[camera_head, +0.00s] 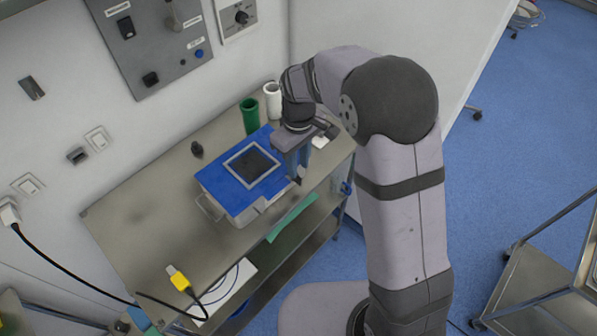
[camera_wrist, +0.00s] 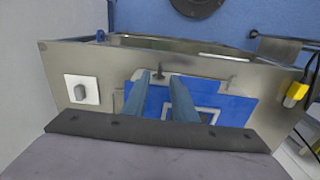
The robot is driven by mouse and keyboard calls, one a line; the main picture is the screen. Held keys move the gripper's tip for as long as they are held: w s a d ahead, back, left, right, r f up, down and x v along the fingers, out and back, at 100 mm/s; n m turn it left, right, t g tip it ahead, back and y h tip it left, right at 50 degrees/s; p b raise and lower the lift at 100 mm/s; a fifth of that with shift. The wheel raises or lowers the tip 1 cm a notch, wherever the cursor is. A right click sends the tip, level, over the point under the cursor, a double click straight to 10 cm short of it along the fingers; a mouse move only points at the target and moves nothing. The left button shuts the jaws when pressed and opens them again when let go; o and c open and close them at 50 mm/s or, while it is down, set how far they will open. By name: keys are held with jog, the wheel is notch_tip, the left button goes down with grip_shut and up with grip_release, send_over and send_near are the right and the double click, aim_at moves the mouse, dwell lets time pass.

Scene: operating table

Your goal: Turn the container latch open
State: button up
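The container (camera_head: 213,190) is a metal box with a blue lid and a framed dark window on top. It stands on the steel table, with a wire handle at its left end. Its blue lid also shows in the wrist view (camera_wrist: 232,108), partly behind my fingers. My gripper (camera_head: 297,178) points down at the container's right end in the head view. In the wrist view its two blue fingers (camera_wrist: 166,77) are apart, with a narrow gap between the tips. I cannot make out the latch clearly, nor whether the fingers touch it.
A green cylinder (camera_head: 250,116) and a white cylinder (camera_head: 272,100) stand behind the container. A small dark object (camera_head: 197,149) lies to its left. A yellow plug (camera_head: 178,279) with a dark cable is at the table's near left. The table's left part (camera_head: 135,225) is clear.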

aim_at(299, 177)
jog(key=shift+f+p, duration=0.6)
jog(key=shift+f, duration=1.85)
grip_shut()
